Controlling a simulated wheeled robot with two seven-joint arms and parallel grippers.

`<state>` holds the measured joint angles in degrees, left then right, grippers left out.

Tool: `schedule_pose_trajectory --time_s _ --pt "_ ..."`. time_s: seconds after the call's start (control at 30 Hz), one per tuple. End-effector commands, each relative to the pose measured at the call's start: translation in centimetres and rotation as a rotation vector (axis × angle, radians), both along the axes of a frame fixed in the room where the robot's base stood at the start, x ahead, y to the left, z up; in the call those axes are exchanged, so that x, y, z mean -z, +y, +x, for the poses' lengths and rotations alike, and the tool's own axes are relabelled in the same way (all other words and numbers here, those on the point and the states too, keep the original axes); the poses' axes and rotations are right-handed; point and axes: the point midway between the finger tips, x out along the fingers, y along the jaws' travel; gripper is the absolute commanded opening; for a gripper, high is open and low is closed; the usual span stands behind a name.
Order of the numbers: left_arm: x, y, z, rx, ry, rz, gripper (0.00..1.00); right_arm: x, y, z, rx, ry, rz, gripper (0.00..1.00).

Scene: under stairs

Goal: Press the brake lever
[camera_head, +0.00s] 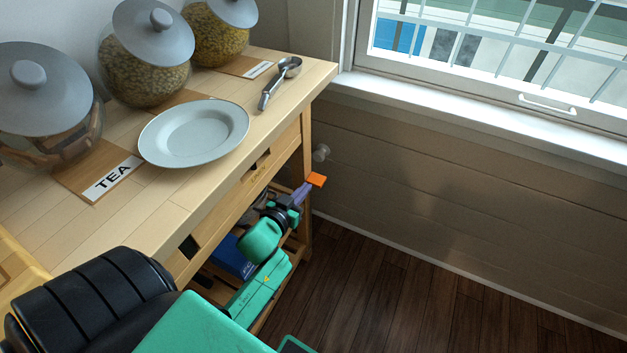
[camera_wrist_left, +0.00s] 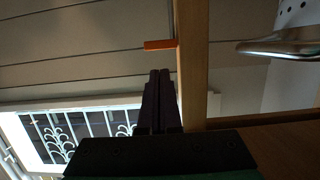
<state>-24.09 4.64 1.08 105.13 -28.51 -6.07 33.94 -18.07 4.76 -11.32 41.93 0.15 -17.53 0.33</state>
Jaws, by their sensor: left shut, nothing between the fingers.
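An orange lever-like piece (camera_head: 317,180), which I take to be the brake lever, sticks out beside the front corner leg of the wooden table. It also shows in the left wrist view as a short orange bar (camera_wrist_left: 160,44) against the wooden leg. My left gripper (camera_head: 302,191) is below the tabletop edge, with its dark purple fingers shut and pointing at the orange piece. In the left wrist view the shut fingers (camera_wrist_left: 160,75) end just short of the bar in the picture; I cannot tell whether they touch it. My right gripper is not in view.
The wooden table (camera_head: 185,225) carries a pale plate (camera_head: 195,133), several lidded jars and a metal scoop (camera_head: 279,82). A lower shelf holds a blue box (camera_head: 230,258). A wall knob (camera_head: 321,152) sits behind the lever. The dark wooden floor (camera_head: 400,305) at right is clear.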

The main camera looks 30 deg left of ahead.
Motion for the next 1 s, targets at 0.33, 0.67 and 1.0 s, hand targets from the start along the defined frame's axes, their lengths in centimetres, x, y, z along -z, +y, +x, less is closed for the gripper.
schedule_pose_trajectory --time_s 0.33,0.67,1.0 --pt "1.5 0.3 5.7 0.0 0.0 0.0 0.0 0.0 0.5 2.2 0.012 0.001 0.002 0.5" --pt "1.5 0.3 6.0 0.0 0.001 0.0 0.0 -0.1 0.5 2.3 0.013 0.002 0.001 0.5" --pt "4.1 0.4 6.0 -0.001 0.002 -0.001 0.0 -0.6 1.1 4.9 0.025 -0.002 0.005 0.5"
